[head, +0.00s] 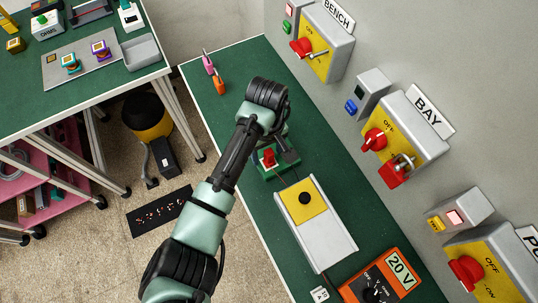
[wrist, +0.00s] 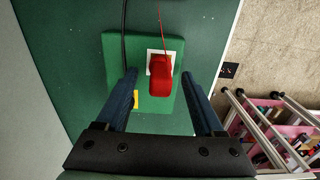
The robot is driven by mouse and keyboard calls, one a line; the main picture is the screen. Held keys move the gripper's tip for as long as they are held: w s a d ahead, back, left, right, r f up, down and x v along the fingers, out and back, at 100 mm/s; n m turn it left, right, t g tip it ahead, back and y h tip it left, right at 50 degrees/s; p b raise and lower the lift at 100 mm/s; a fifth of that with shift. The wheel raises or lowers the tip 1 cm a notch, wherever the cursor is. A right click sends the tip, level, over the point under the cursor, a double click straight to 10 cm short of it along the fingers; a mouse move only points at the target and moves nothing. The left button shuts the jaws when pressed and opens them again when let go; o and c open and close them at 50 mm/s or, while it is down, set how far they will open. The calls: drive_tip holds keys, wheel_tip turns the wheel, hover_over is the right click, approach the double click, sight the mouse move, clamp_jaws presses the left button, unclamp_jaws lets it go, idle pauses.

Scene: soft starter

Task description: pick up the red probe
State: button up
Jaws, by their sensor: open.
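The red probe (head: 269,158) stands in a green holder (head: 267,172) on the narrow green bench, beneath my arm's end in the head view. In the wrist view the red probe (wrist: 160,76) sits at a white square on the green holder (wrist: 120,52), with a thin red lead running up from it. My gripper (wrist: 160,78) is open, with one blue finger on each side of the probe and a gap showing on both sides. In the head view my gripper (head: 288,155) is partly hidden by my own arm. Whether the fingertips reach the probe's depth is unclear.
A grey box with a yellow panel (head: 316,232) and an orange meter (head: 383,284) reading 20 V stand nearer on the bench. Pink and orange clips (head: 213,73) lie at its far end. Wall switch boxes, including BAY (head: 407,130), line the right side.

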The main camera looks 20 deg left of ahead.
drive_tip(key=shift+f, duration=0.5)
drive_tip(key=shift+c, duration=0.2)
clamp_jaws()
drive_tip(key=shift+r, duration=0.1)
